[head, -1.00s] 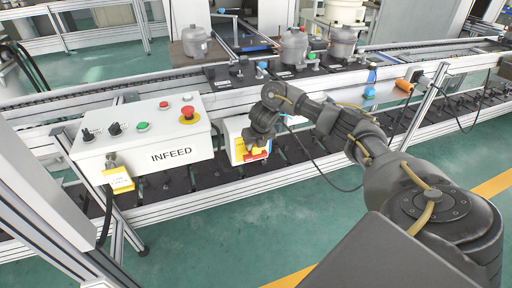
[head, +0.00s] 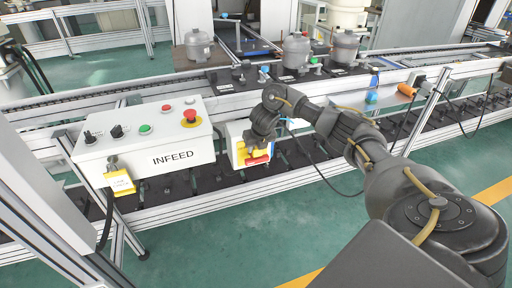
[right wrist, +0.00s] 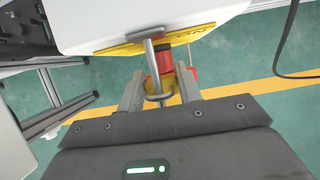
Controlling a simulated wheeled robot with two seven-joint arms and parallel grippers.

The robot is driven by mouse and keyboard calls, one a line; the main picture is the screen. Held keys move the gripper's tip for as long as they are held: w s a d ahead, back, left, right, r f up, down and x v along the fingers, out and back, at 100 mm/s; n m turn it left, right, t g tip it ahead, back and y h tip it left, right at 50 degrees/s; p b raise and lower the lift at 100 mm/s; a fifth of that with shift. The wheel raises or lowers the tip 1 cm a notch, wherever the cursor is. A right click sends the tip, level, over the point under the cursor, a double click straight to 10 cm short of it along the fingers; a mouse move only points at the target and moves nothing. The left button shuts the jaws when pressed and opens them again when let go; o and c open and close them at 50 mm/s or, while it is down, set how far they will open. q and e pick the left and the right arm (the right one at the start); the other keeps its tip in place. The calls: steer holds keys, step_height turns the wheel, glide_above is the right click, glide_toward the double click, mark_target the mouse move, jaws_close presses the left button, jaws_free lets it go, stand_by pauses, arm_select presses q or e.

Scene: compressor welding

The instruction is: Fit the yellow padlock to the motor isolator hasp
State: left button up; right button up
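The motor isolator is a white box (head: 233,134) with a yellow plate, beside the INFEED panel in the head view. Its yellow plate (right wrist: 188,36) shows at the top of the right wrist view. My right gripper (head: 257,146) is right in front of it. Its fingers (right wrist: 160,88) stand apart with the yellow padlock (right wrist: 172,98) between them, mostly hidden. A steel shackle (right wrist: 151,62) runs from the plate edge toward the fingers; whether it passes through the hasp is unclear. A red part (right wrist: 164,62) lies just behind it. My left gripper is out of view.
The conveyor (head: 330,80) carrying grey compressors runs behind. A dark cable (right wrist: 288,40) hangs at the right. Green floor in front is clear.

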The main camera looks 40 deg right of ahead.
steer(key=o, duration=0.5)
steer(key=shift+r, duration=0.1)
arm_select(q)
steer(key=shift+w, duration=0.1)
arm_select(e)
steer(key=p+v, duration=0.1)
steer(key=v, duration=0.2)
steer(key=shift+w+r, duration=0.1)
arm_select(q)
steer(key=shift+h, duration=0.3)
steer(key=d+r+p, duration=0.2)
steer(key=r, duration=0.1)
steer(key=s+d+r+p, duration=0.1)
steer(key=p, duration=0.1)
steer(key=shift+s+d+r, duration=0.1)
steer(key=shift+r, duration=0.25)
arm_select(e)
steer(key=v, duration=0.7)
steer(key=shift+s+r, duration=0.25)
